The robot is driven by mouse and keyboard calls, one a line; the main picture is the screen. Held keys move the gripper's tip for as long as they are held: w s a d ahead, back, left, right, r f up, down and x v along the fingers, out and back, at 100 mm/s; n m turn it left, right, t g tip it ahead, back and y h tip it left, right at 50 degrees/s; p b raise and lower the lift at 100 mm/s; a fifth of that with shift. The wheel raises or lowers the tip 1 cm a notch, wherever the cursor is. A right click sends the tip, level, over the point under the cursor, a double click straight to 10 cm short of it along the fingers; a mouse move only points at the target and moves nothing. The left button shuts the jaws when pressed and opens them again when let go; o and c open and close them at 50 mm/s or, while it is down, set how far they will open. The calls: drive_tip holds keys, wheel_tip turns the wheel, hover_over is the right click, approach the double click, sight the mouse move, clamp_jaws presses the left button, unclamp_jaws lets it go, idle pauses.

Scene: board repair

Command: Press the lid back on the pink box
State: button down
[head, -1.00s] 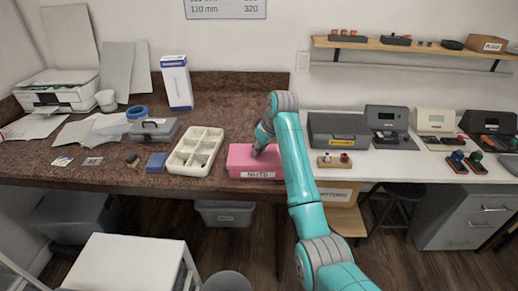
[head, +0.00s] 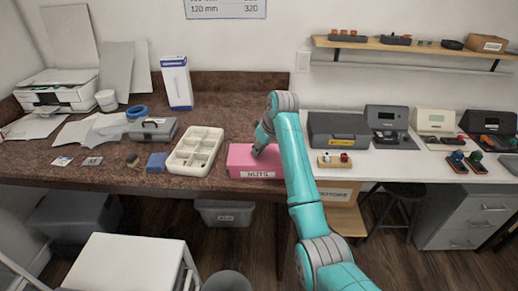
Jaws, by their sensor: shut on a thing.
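The pink box (head: 242,163) stands on the brown speckled counter near its front right end, with a label reading "NUTS" on its front. From this view I cannot make out the seam between lid and box. My gripper (head: 258,150) points down at the top of the pink box, toward its right side, and appears to touch it. The fingers are small and partly hidden by my own arm. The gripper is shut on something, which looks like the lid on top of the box. The box's right end is partly hidden behind my arm.
A white compartment tray (head: 173,172) stands just left of the box. Farther left are a blue block (head: 156,162) and a grey toolbox (head: 153,130). A white table at the right holds a grey case (head: 338,128) and a small wooden block (head: 334,160). Counter behind the box is clear.

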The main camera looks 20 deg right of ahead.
drive_tip(key=shift+f, duration=0.8)
idle(0.4)
drive_tip(key=shift+c, duration=2.2)
unclamp_jaws()
drive_tip(key=shift+r, duration=0.1)
drive_tip(key=shift+r, duration=3.4)
